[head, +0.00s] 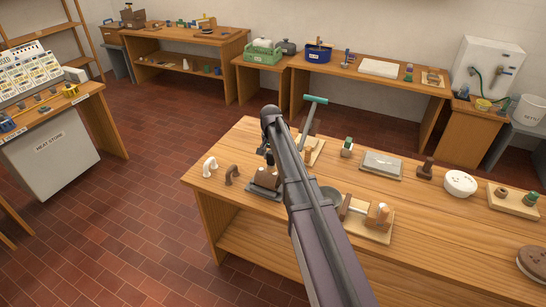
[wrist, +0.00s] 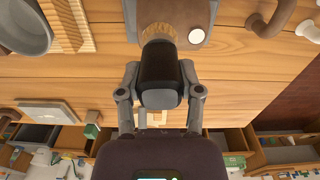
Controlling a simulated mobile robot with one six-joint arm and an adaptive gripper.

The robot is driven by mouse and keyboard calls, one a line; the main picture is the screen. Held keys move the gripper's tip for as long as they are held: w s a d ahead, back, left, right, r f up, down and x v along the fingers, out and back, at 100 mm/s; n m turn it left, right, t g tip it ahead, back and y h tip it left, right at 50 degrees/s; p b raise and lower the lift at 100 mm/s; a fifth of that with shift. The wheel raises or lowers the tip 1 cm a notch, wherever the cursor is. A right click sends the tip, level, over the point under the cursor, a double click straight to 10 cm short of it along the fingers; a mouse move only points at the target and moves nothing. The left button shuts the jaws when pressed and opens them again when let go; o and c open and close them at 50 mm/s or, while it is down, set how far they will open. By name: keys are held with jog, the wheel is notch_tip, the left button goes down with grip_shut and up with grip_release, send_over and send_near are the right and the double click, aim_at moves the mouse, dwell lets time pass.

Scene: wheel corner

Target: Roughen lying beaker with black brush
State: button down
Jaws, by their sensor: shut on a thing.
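My gripper (wrist: 160,74) is shut on the black brush (wrist: 160,92) in the wrist view, one finger on each side of its dark handle. The tan bristles (wrist: 158,32) point to the top of the picture, beside or over a grey plate (wrist: 195,12). I cannot tell whether they touch it. In the head view the grey plate (head: 260,193) carries a brown block, and my arm hides most of the gripper and brush. An orange-brown cylinder (head: 377,218) lies on a wooden board right of my arm. I cannot tell whether it is the lying beaker.
A grey bowl (head: 331,195) stands right of my arm. White (head: 210,165) and brown (head: 232,174) hooked pieces stand at the left of the wooden bench (head: 430,240). A tray (head: 381,165) and white bowl (head: 460,183) are further right.

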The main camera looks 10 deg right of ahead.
jog(key=shift+f, duration=0.45)
jog(key=shift+f+b, duration=0.65)
jog(key=shift+b, duration=0.25)
jog(key=shift+d+r, duration=0.1)
jog(key=shift+d, duration=0.05)
jog(key=shift+s+d+r, duration=0.1)
jog(key=shift+s+d, duration=0.65)
jog(key=shift+d, duration=0.15)
jog(key=shift+w+d, duration=0.1)
jog(key=shift+w, duration=0.05)
dwell(0.4)
jog(key=shift+w, duration=0.1)
dwell(0.4)
jog(key=shift+w+a, duration=0.35)
jog(key=shift+a, duration=0.2)
jog(key=shift+w+a, duration=0.3)
jog(key=shift+a, duration=0.2)
